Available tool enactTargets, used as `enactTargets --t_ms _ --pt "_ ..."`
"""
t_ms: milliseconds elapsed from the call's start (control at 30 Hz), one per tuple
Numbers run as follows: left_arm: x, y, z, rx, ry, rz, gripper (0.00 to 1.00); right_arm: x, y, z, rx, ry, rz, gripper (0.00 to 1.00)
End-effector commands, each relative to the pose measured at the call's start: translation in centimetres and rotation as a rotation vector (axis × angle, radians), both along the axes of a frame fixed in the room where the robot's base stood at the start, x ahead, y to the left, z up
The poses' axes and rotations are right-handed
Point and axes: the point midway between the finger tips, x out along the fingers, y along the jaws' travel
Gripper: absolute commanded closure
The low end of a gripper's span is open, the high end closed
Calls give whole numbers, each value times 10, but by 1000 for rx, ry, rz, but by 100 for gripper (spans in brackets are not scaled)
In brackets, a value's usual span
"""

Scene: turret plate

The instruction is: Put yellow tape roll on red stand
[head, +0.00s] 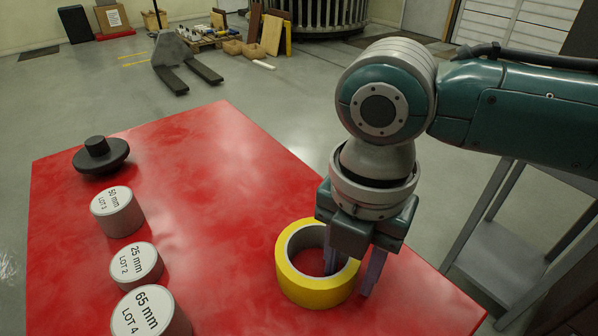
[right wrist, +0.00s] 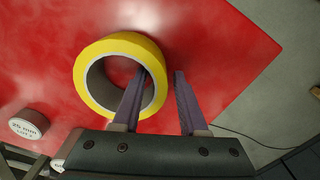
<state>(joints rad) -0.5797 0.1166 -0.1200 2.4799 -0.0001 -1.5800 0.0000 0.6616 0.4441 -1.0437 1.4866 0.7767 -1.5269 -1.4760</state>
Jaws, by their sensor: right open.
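The yellow tape roll (head: 314,292) lies flat on the red tabletop (head: 225,195), near its right side. The right wrist view also shows the roll (right wrist: 87,88) with its grey inner ring. My right gripper (head: 350,282) points down at the roll and is open. One finger reaches over or into the hole and the other is outside the ring, so the roll's right wall lies between them. The right wrist view shows the same fingers (right wrist: 160,76); I cannot tell whether they touch the roll. I see no red stand apart from this red top. My left gripper is not in view.
Pale cylinders labelled 50 mm (head: 122,217), 25 mm (head: 136,266) and 65 mm (head: 152,315) stand along the left. A black disc with a knob (head: 100,160) sits at the far left. The tabletop's middle is clear. A grey frame (head: 500,255) stands right.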

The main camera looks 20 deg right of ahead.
Motion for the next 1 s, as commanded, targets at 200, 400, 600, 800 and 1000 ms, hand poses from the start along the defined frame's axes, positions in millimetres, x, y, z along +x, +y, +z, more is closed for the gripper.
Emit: enactTargets --t_ms 200,400,600,800,1000 --pt "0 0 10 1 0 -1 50 2 0 41 0 -5 1 58" --pt "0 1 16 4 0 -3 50 1 0 86 1 -4 1 58" --pt "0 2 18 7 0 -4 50 1 0 114 2 -2 0 58" --pt "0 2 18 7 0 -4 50 -1 2 119 7 0 -9 58" --pt "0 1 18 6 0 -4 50 -27 37 96 136 -18 -231 58"
